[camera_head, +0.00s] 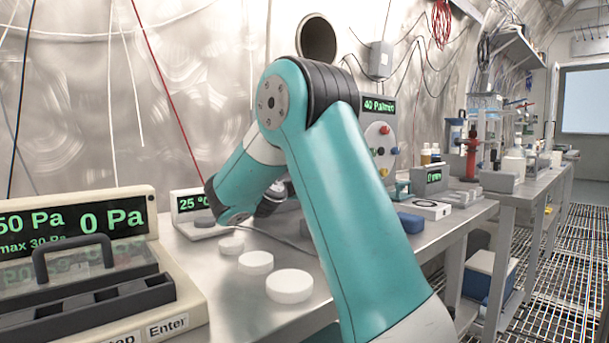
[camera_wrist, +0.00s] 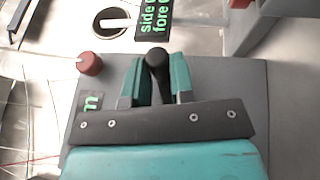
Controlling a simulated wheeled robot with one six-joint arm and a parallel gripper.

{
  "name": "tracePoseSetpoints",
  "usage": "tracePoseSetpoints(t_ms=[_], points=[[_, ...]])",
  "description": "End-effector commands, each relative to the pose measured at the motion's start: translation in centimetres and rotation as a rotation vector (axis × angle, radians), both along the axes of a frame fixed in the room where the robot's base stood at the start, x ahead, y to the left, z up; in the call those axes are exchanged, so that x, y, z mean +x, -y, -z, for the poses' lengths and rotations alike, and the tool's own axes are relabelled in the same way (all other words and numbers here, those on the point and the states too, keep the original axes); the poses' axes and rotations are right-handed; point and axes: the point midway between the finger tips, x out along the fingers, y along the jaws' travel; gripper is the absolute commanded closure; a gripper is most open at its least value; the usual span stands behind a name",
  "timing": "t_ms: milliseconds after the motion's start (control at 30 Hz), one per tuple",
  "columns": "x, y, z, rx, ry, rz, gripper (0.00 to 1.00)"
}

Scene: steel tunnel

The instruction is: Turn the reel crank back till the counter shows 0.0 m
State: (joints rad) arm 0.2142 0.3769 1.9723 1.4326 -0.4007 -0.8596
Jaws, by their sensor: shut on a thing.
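My gripper (camera_wrist: 158,70) is in the lower middle of the wrist view. Its two teal fingers stand on either side of a black crank knob (camera_wrist: 156,56) and are closed on it. The knob sits at a grey housing (camera_wrist: 290,105), apparently the reel unit. A small dark counter display (camera_wrist: 90,102) shows a green "m" at the left of the housing; its digits are hidden. A red knob (camera_wrist: 90,64) is just above that display. In the head view my teal arm bends down to the left over the bench, and I cannot make out the fingers or crank there.
A display reading "side" and "fore" (camera_wrist: 154,18) and a round opening (camera_wrist: 112,22) lie beyond the crank. On the bench (camera_head: 235,290), several white discs (camera_head: 289,286) stand below my arm. A pressure panel (camera_head: 80,225) is at left. A disc with coloured knobs (camera_head: 380,140) stands right of my arm.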

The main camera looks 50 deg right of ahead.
Motion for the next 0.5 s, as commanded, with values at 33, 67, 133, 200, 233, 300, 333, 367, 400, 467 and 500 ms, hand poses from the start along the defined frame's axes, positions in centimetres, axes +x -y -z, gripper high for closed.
tracePoseSetpoints(t_ms=[33, 67, 133, 200, 233, 300, 333, 367, 400, 467, 500], points=[[-0.02, 0.02, 0.0, 0.0, 0.0, 0.0, 1.0], [-0.02, 0.02, -0.01, 0.0, 0.0, 0.0, 1.0], [-0.02, 0.02, -0.02, 0.001, 0.0, 0.001, 1.0], [-0.01, 0.03, -0.02, 0.001, 0.0, 0.001, 1.0], [-0.02, 0.03, -0.02, 0.0, 0.0, 0.001, 1.0], [-0.02, 0.03, -0.02, 0.0, 0.0, 0.001, 0.71], [-0.02, 0.03, -0.02, 0.0, 0.0, 0.001, 0.64], [-0.02, 0.03, -0.02, 0.0, 0.0, 0.001, 0.57], [-0.02, 0.02, -0.02, 0.0, 0.0, 0.0, 0.52], [-0.01, 0.02, -0.01, 0.0, 0.0, 0.0, 0.52], [-0.01, 0.01, -0.01, 0.0, 0.0, 0.0, 0.52]])
